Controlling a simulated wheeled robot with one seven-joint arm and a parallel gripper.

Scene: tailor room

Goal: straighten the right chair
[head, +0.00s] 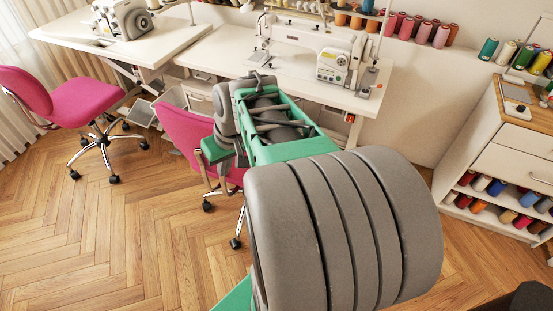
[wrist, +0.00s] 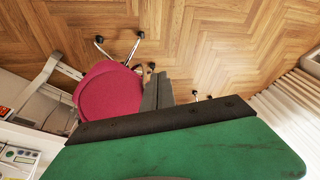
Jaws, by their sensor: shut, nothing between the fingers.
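The right chair (head: 186,128), pink with chrome legs, stands before the middle sewing table in the head view; my arm hides much of it. In the wrist view the chair (wrist: 108,92) shows as a rounded pink cushion with chrome legs beyond it. My gripper (wrist: 158,78) is shut and empty, its dark fingers beside the cushion's right edge. Whether they touch it I cannot tell. In the head view the fingers are not clearly visible behind my arm.
A second pink chair (head: 82,101) stands at the left. The sewing table (head: 225,55) with a white machine (head: 338,62) is behind the right chair. A drawer cabinet (head: 515,150) with thread spools stands at the right. The wooden floor (head: 100,230) is clear at front left.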

